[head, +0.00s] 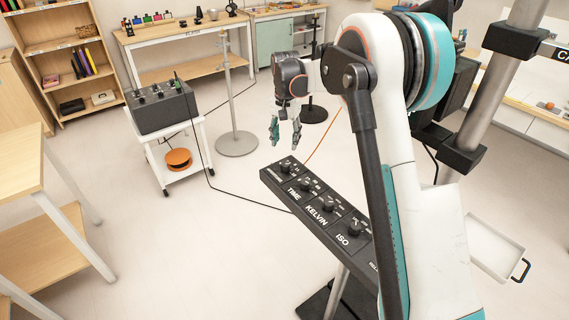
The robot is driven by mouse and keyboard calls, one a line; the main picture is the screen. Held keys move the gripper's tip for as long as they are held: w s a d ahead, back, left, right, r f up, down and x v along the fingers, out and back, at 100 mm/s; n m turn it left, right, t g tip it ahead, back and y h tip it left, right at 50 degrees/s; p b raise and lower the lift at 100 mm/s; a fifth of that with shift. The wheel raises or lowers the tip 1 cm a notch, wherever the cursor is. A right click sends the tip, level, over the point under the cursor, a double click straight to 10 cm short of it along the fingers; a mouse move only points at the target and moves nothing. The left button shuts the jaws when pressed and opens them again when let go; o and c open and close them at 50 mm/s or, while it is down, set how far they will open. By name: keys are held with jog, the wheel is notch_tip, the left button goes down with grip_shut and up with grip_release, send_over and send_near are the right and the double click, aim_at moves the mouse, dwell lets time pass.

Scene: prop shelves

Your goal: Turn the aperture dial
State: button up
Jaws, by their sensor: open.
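A dark control panel (272,182) on a stand carries a row of black dials, with white labels beside them. TIME, KELVIN and ISO can be read. No label reading aperture can be made out. The dial at the far left end (287,166) has a label too small to read. My gripper (285,142) is open and empty, fingers pointing down, a little above that end dial and apart from it. Other dials are the TIME dial (306,185), the KELVIN dial (328,204) and the ISO dial (354,227). My arm hides the panel's right end.
A grey box with knobs (162,108) stands on a white cart (184,150) at left. A dark cable (240,198) runs to the panel. A round-based stand (236,145) stands behind. A wooden table (20,150) is at far left, a white tray (490,248) at right. The middle floor is mostly clear.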

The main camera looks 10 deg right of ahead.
aim_at(285, 164)
notch_tip(285, 164, down, 10)
jog(key=b, duration=0.3)
jog(key=shift+f, duration=0.25)
jog(key=shift+c, duration=0.6)
jog(key=c, duration=1)
